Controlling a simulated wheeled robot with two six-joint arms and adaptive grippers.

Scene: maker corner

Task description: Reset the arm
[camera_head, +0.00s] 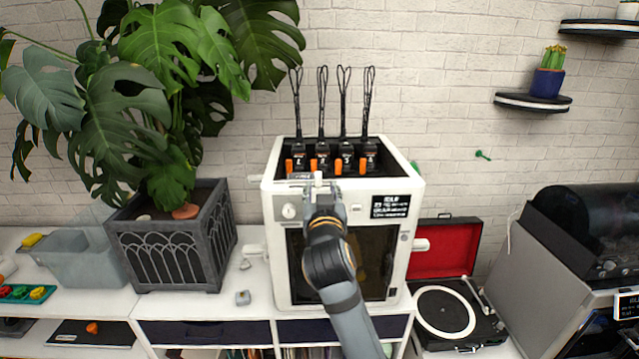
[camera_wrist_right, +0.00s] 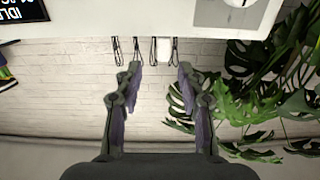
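My right arm reaches up in front of the white 3D printer (camera_head: 281,247). My right gripper (camera_head: 324,193) is at the printer's upper front, by the top edge. In the right wrist view the gripper (camera_wrist_right: 161,68) has its two fingers apart with nothing held between them. A small white piece (camera_wrist_right: 162,50) shows beyond the fingertips at the printer's edge; I cannot tell whether the gripper touches the printer. My left gripper is not in view.
Several black feeder units with looped tubes (camera_head: 322,95) stand on the printer. A potted plant (camera_head: 185,247) and a grey bin (camera_head: 85,262) are at left. A record player (camera_head: 445,312) and a grey machine (camera_head: 545,275) are at right. A cactus shelf (camera_head: 532,103) hangs on the wall.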

